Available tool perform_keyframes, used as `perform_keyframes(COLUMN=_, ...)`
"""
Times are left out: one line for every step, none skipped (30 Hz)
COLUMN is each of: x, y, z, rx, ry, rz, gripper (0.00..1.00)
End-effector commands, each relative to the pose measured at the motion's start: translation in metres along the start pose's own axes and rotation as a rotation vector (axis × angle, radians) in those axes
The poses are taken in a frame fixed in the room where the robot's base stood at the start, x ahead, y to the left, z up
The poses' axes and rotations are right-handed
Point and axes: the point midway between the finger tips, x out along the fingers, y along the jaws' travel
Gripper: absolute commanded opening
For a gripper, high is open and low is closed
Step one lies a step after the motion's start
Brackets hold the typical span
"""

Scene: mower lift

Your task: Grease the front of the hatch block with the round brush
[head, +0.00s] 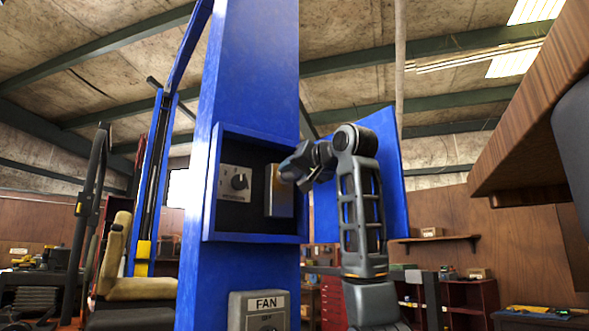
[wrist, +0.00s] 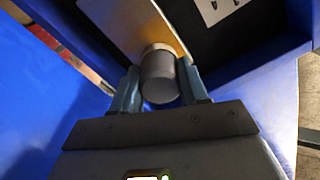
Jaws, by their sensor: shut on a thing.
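The hatch block (head: 281,203) is a pale metal block inside the dark recess of the blue column, at its right side. Its upper part looks amber in the head view. In the wrist view the block (wrist: 128,22) fills the top middle, with an amber tint near the brush. My gripper (head: 291,172) is at the block's upper front; in the wrist view its fingers (wrist: 160,90) are shut on the round brush (wrist: 159,80), a short grey cylinder.
A FAN switch box (head: 260,312) is below. A blue hatch door (head: 392,165) stands open behind my arm at right.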

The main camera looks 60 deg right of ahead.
Motion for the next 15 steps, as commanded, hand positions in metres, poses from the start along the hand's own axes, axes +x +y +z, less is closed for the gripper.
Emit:
perform_keyframes(x=0.003, y=0.003, z=0.007, rx=0.002, ry=-0.011, rz=0.004, gripper=0.15)
perform_keyframes(x=0.003, y=0.003, z=0.007, rx=0.002, ry=-0.011, rz=0.004, gripper=0.15)
perform_keyframes(x=0.003, y=0.004, z=0.007, rx=0.002, ry=-0.012, rz=0.004, gripper=0.15)
perform_keyframes(x=0.003, y=0.004, z=0.008, rx=0.002, ry=-0.012, rz=0.004, gripper=0.15)
perform_keyframes(x=0.003, y=0.004, z=0.009, rx=0.002, ry=-0.013, rz=0.005, gripper=0.15)
perform_keyframes(x=0.003, y=0.005, z=0.011, rx=0.002, ry=-0.013, rz=0.005, gripper=0.15)
perform_keyframes(x=0.003, y=0.006, z=0.013, rx=0.002, ry=-0.014, rz=0.005, gripper=0.15)
perform_keyframes(x=0.003, y=0.007, z=0.015, rx=0.002, ry=-0.014, rz=0.005, gripper=0.15)
perform_keyframes(x=0.003, y=0.009, z=0.018, rx=0.003, ry=-0.014, rz=0.005, gripper=0.15)
perform_keyframes(x=0.003, y=0.010, z=0.020, rx=0.003, ry=-0.015, rz=0.005, gripper=0.15)
perform_keyframes(x=0.003, y=0.011, z=0.023, rx=0.003, ry=-0.015, rz=0.005, gripper=0.15)
perform_keyframes(x=0.003, y=0.013, z=0.026, rx=0.003, ry=-0.015, rz=0.005, gripper=0.15)
perform_keyframes(x=0.003, y=0.014, z=0.028, rx=0.003, ry=-0.015, rz=0.005, gripper=0.15)
perform_keyframes(x=0.003, y=0.015, z=0.030, rx=0.003, ry=-0.015, rz=0.005, gripper=0.15)
perform_keyframes(x=0.003, y=0.016, z=0.033, rx=0.003, ry=-0.015, rz=0.005, gripper=0.15)
